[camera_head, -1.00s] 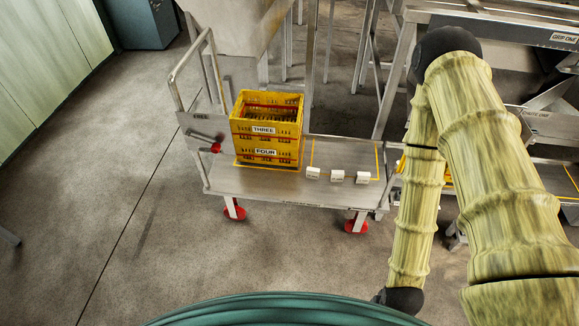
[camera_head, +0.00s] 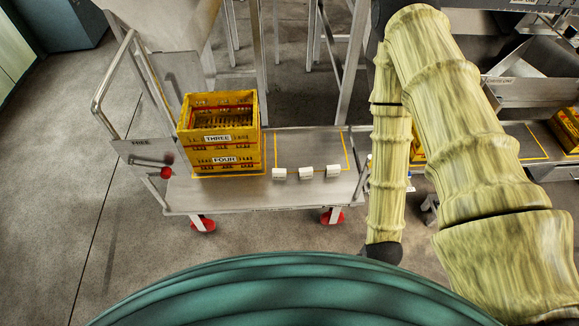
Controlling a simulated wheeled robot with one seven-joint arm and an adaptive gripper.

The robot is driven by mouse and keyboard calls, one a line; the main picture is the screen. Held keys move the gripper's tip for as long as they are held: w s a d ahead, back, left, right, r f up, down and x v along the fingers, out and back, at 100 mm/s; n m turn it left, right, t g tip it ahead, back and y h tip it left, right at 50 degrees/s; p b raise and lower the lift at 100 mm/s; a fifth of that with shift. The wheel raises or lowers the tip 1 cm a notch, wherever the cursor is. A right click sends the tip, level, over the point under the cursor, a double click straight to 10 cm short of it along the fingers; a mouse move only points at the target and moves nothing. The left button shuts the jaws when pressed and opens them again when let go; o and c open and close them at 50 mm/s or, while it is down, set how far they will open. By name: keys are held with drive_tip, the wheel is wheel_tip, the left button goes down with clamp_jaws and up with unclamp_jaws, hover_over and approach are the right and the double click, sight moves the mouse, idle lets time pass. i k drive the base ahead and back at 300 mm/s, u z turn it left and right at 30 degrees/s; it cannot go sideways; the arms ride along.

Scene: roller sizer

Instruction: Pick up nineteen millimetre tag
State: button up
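Three small white tags stand in a row on the cart deck, along the front of a yellow outlined square: a left tag (camera_head: 279,174), a middle tag (camera_head: 306,173) and a right tag (camera_head: 333,171). Their markings are too small to read, so I cannot tell which is the nineteen millimetre one. My arm hangs folded at the right of the view, apart from the tags. My gripper is not visible.
The metal cart (camera_head: 235,195) has red-trimmed wheels and a handle rail at left. Stacked yellow crates (camera_head: 219,160), labelled THREE and FOUR, stand on it left of the tags. The outlined square behind the tags is empty. Metal chutes (camera_head: 530,85) stand at right. Floor is open at left.

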sight(277, 172)
drive_tip(key=z, duration=1.35)
drive_tip(key=k, duration=1.3)
drive_tip(key=u, duration=0.7)
drive_tip(key=i, duration=0.6)
drive_tip(key=u, duration=0.75)
drive_tip(key=i, duration=0.9)
drive_tip(key=z, duration=0.2)
